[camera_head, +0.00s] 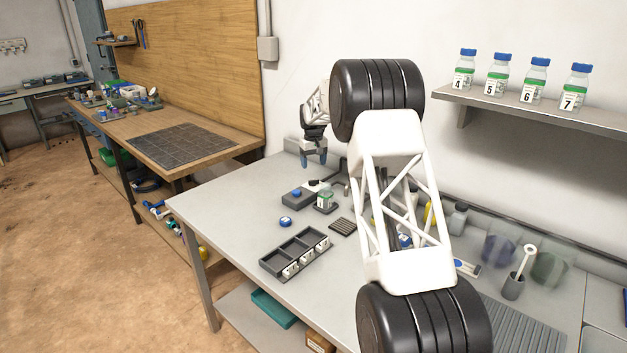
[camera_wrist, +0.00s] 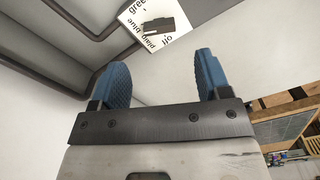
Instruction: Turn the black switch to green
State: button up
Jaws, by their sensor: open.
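The black switch (camera_wrist: 159,25) is a small dark block on a white label plate (camera_wrist: 150,47), at the top of the wrist view. The plate carries printed words, among them "green", "blue" and "off"; the view cuts part of it off. Which word the switch points to I cannot tell. My gripper (camera_wrist: 162,65) has two blue fingers, spread apart with nothing between them; the switch shows beyond the gap, apart from the fingers. In the head view my gripper (camera_head: 314,162) hangs above the back of the grey table, near the wall. I cannot make out the switch there.
Dark bent tubes (camera_wrist: 62,50) run beside the plate. My arm hides the table's middle. A shelf (camera_head: 530,108) with numbered bottles is at right.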

aim_at(314, 180)
jog(key=shift+f, duration=0.15)
jog(key=shift+f, duration=3.75)
jog(key=shift+c, duration=0.3)
jog(key=c, duration=0.9)
jog(key=shift+o, duration=0.2)
jog(key=shift+m, duration=0.4)
jog(key=m, duration=0.9)
jog(key=shift+d, duration=0.1)
